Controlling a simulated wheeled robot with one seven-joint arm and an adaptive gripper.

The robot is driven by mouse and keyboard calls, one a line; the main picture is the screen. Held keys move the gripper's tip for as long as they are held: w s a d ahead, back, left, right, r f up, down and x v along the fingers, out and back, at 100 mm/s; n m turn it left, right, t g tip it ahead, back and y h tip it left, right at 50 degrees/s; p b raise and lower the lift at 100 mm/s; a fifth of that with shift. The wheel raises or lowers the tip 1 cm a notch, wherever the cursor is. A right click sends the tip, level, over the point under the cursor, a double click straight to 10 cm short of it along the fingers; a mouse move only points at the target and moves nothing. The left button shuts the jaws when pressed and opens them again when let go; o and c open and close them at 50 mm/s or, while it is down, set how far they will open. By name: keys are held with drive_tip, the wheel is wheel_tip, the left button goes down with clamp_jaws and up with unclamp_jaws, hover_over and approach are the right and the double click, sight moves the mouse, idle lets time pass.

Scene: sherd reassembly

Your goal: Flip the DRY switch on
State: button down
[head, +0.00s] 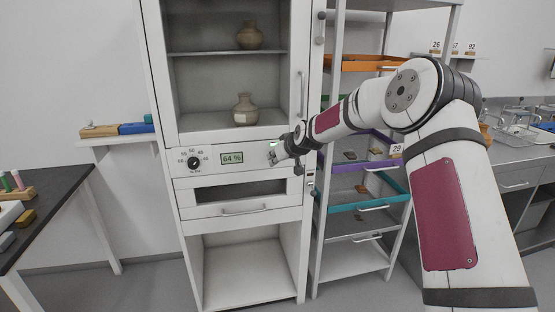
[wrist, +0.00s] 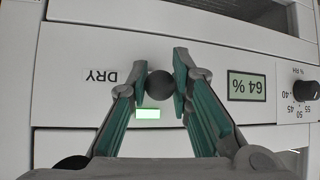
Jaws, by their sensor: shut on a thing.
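The DRY switch shows in the wrist view as a round dark knob (wrist: 160,85) on the white cabinet panel, beside the upside-down DRY label (wrist: 101,76). My gripper (wrist: 160,83) has its two green-padded fingers on either side of the knob, shut on it. A small lamp (wrist: 147,113) by the knob glows pale green. In the head view my gripper (head: 273,153) is at the right end of the cabinet's control panel and hides the switch. The lever's exact position is hard to tell.
The white cabinet (head: 158,90) holds two clay vessels (head: 249,36) (head: 245,108) behind its upper door. Its panel carries a dial (head: 194,163) and a display (head: 232,159) reading 64 %. A drawer (head: 240,196) lies below. A tray rack (head: 362,200) stands close on the right.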

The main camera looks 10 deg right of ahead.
drive_tip(key=shift+w+r+g, duration=0.15)
drive_tip(key=shift+r+g, duration=0.15)
drive_tip(key=shift+g, duration=0.6)
drive_tip(key=c, duration=1.4)
unclamp_jaws()
drive_tip(key=shift+v, duration=6.05)
drive_tip(key=shift+a, duration=0.1)
